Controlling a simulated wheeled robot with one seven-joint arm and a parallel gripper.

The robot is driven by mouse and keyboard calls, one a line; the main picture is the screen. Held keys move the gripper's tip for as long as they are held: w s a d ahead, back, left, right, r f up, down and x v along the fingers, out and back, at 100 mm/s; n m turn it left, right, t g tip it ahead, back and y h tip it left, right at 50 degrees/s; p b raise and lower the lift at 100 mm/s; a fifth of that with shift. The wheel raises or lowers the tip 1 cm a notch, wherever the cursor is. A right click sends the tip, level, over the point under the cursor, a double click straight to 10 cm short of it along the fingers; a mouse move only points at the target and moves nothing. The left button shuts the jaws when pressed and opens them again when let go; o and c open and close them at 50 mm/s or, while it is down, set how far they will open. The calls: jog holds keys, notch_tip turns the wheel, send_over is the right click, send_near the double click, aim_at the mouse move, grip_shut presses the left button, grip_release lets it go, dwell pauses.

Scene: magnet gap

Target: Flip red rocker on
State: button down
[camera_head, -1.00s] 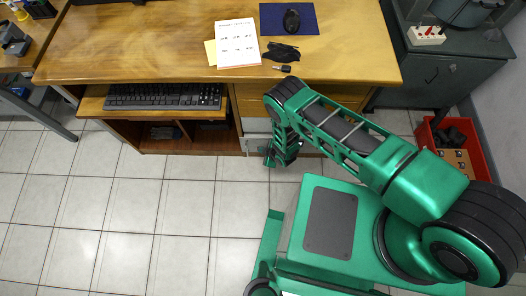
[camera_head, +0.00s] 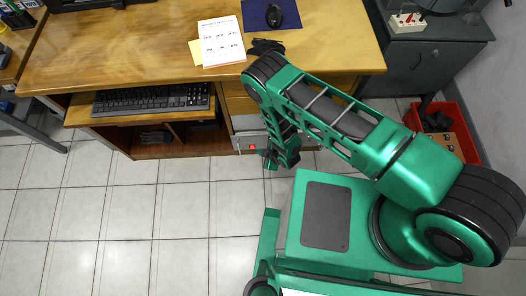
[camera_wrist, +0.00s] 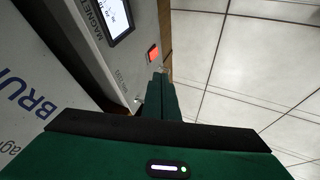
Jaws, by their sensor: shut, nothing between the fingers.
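The red rocker (camera_wrist: 153,54) is a small bright red-orange switch on the pale front panel of an instrument box (camera_wrist: 138,65) in the wrist view. Above it is a lit display (camera_wrist: 114,18) beside lettering beginning "MAGNET". In the head view the rocker (camera_head: 252,147) is a small red spot low on the desk front. My gripper (camera_wrist: 160,78) is shut and empty. Its tips appear just below the rocker in the wrist view; I cannot tell whether they touch the panel. In the head view my gripper (camera_head: 270,160) is right of the rocker, partly hidden by my arm.
The wooden desk (camera_head: 130,50) carries papers (camera_head: 221,40) and a mouse (camera_head: 274,15) on a blue pad. A keyboard (camera_head: 150,98) lies on its lower shelf. A red crate (camera_head: 465,140) stands at the right. The tiled floor (camera_head: 130,225) at left is clear.

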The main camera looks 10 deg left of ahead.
jog(key=shift+v, duration=0.95)
jog(key=shift+w+r, duration=0.1)
jog(key=shift+w, duration=0.05)
